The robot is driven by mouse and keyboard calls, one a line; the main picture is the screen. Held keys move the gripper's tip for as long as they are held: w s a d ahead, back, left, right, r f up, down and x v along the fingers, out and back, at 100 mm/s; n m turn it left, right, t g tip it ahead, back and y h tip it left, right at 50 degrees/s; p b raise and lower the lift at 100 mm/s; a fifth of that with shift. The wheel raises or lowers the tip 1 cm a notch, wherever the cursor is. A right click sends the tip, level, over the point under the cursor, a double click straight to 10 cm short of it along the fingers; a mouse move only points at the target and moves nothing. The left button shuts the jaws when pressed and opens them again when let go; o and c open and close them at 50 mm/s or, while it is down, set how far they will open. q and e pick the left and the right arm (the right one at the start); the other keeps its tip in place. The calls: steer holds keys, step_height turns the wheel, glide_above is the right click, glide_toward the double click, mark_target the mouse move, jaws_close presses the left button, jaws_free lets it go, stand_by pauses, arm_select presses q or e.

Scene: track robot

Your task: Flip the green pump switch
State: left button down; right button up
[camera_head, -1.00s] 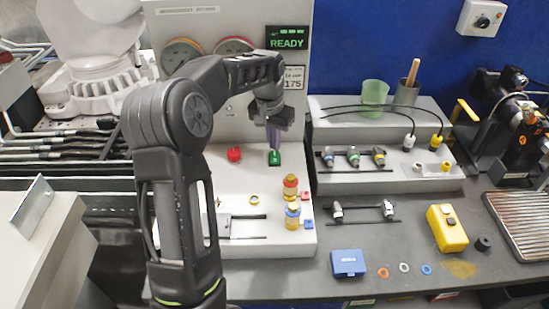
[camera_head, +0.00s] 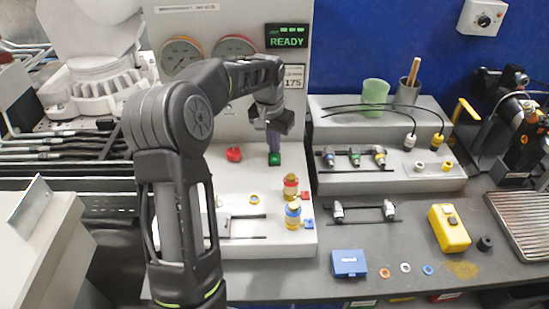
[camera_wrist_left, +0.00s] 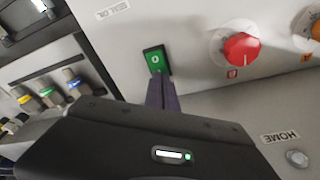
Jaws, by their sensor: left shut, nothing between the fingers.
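The green pump switch (camera_head: 274,159) is on the pale console panel, right of a red knob (camera_head: 233,154). In the left wrist view the switch (camera_wrist_left: 155,60) is a green rocker in a dark frame, with a white ring mark on it. My left gripper (camera_head: 273,146) is shut and empty, with its fingers pointing down at the switch. In the left wrist view its fingertips (camera_wrist_left: 160,80) are at the switch's lower edge and hide part of it. I cannot tell whether they touch it. My right gripper is not in view.
The red knob (camera_wrist_left: 241,47) is beside the switch in the wrist view. A display (camera_head: 287,37) reads READY. Red-and-gold and blue-and-gold fittings (camera_head: 292,216) stand nearer on the console. A rack of connectors (camera_head: 355,157) is to the right.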

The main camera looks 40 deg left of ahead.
arm_select(q)
steer(key=shift+f, duration=0.2)
steer(key=shift+r+p, duration=2.65)
steer(key=shift+r, duration=0.95)
